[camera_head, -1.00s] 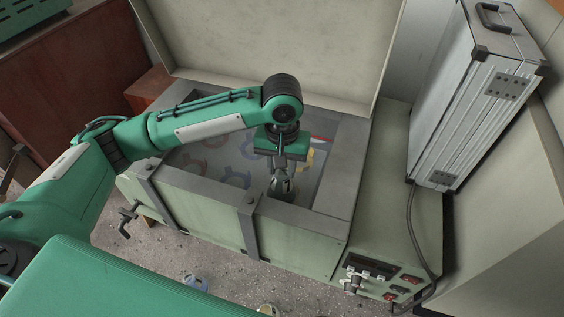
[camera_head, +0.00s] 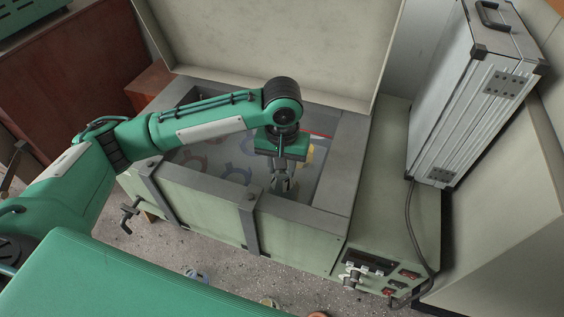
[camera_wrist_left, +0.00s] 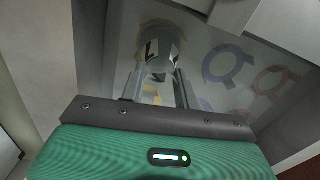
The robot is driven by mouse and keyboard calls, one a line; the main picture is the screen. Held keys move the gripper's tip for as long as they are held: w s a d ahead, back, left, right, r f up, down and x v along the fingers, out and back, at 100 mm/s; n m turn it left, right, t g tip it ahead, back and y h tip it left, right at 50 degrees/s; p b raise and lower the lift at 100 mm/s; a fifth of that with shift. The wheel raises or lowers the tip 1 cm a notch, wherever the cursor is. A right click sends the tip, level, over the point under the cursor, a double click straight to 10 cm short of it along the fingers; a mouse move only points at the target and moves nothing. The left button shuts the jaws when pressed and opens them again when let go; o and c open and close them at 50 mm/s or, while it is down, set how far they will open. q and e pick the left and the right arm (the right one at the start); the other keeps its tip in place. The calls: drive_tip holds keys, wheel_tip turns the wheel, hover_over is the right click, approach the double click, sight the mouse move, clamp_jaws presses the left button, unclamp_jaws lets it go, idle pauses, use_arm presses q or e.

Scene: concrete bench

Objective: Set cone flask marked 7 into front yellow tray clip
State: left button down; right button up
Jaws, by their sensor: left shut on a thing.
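My left gripper (camera_head: 282,186) points down inside the green box, close to its front wall. It is shut on a clear cone flask, which shows in the left wrist view (camera_wrist_left: 161,48) between and beyond the fingers. I cannot read a number on the flask. Yellow clip shapes lie on the grey tray floor: a yellow clip (camera_head: 306,154) shows right of the gripper, and a yellow ring (camera_wrist_left: 143,41) shows partly behind the flask in the wrist view. I cannot tell whether the flask touches the tray. My right gripper is not in view.
Blue clips (camera_head: 237,175) and red clips (camera_wrist_left: 273,81) lie beside the yellow ones. The box's grey rim (camera_head: 300,212) surrounds the tray, and its raised lid (camera_head: 275,45) stands behind. A silver case (camera_head: 470,110) stands right. Small items lie on the speckled surface in front.

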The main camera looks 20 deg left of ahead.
use_arm(q)
drive_tip(key=shift+c, duration=2)
unclamp_jaws()
wheel_tip(320, 180, up, 5)
drive_tip(key=p, duration=0.6)
drive_tip(key=shift+p, duration=0.3)
drive_tip(key=shift+r, duration=0.95)
wheel_tip(320, 180, up, 2)
drive_tip(key=shift+r, duration=0.1)
drive_tip(key=shift+s, duration=0.1)
